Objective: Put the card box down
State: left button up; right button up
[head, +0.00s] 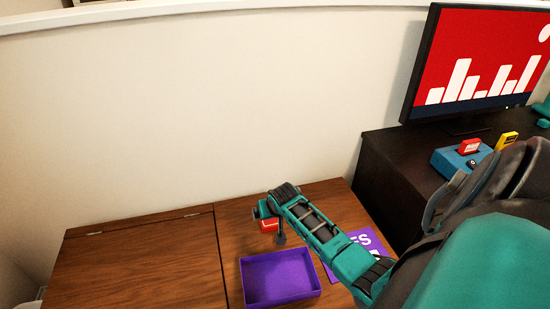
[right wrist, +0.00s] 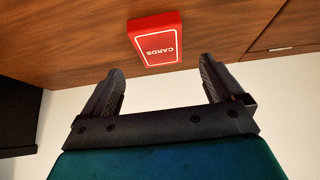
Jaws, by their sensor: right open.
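The card box (right wrist: 155,38) is red with a white border and the word CARDS. In the right wrist view it is against the wooden surface, just beyond my right fingertips, with a gap between. In the head view the card box (head: 268,225) is partly hidden by my right gripper (head: 272,215), which reaches over the wooden table from the right. My right gripper (right wrist: 161,72) is open, with nothing between its fingers. My left gripper is not in view.
A purple open tray (head: 280,279) stands on the wooden table (head: 150,265) just in front of the card box. A purple flat item with white letters (head: 360,245) lies partly under my arm. A dark desk (head: 395,165) with a monitor (head: 475,60) is at right. The table's left part is clear.

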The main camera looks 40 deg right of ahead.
jog(key=s+a+r+n+t+y+p, duration=0.1)
jog(key=s+a+r+n+t+y, duration=0.25)
jog(key=a, duration=0.55)
jog(key=s+a+r+n+y, duration=0.15)
jog(key=s+a+r, duration=0.25)
jog(key=s+a, duration=0.45)
jog(key=s+a+r+n+t+y+p, duration=0.1)
jog(key=s+a+r+n+t, duration=0.2)
jog(key=a, duration=0.8)
pick_arm(q)
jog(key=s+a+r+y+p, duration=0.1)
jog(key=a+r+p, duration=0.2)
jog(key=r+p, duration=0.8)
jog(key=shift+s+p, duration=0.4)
jog(key=shift+p, duration=0.6)
pick_arm(e)
jog(key=s+d+r+g+h, duration=0.1)
jog(key=d+r, duration=0.2)
jog(key=r, duration=0.6)
jog(key=shift+s+d, duration=0.25)
jog(key=shift+s, duration=0.15)
